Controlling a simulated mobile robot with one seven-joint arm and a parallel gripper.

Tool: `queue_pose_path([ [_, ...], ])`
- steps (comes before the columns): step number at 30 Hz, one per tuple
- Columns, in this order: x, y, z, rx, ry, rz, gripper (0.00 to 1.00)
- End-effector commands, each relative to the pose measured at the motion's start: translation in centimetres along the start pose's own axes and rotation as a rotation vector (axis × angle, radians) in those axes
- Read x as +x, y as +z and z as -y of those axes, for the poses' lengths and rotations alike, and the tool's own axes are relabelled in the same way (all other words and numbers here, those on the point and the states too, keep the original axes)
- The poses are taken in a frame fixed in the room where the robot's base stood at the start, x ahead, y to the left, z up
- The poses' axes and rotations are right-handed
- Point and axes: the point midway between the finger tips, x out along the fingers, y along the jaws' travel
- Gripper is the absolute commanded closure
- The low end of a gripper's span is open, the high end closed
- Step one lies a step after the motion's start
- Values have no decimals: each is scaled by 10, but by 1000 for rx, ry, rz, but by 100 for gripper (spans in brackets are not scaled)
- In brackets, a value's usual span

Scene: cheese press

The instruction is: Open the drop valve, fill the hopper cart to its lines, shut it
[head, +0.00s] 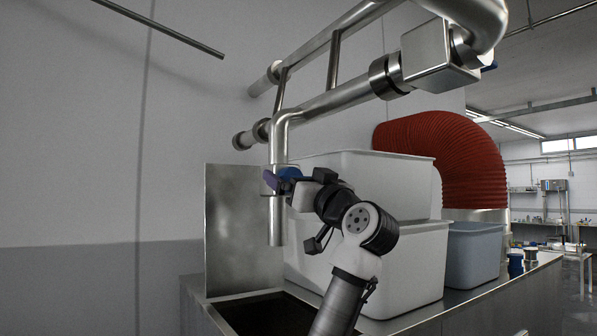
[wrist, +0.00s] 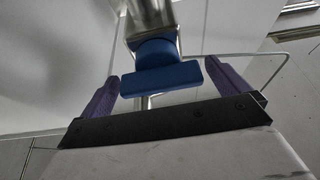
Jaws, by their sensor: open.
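The drop valve's blue handle (wrist: 162,79) shows in the wrist view as a flat bar below a round blue hub, on a steel pipe. My gripper (wrist: 161,71) is open, with one purple finger on each side of the bar and a visible gap at each end. In the head view my gripper (head: 277,181) is up at the vertical drop pipe (head: 277,233), where it hides part of the valve. Below the pipe's open end is a steel container with a dark opening (head: 264,312), probably the hopper cart. Its fill lines and contents are not visible.
White tubs (head: 375,262) are stacked just behind my arm, with a grey tub (head: 474,254) to their right. A steel back plate (head: 243,230) stands left of the pipe. Overhead pipes (head: 335,98) and a red duct (head: 450,155) are above.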

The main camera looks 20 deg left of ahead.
Motion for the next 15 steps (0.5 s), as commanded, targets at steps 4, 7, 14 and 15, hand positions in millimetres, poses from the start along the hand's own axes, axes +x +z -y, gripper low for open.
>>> queue_pose_path([
  [4,2,0,0,0,0,-1,0],
  [7,2,0,0,0,0,-1,0],
  [14,2,0,0,0,0,-1,24],
  [15,2,0,0,0,0,-1,29],
])
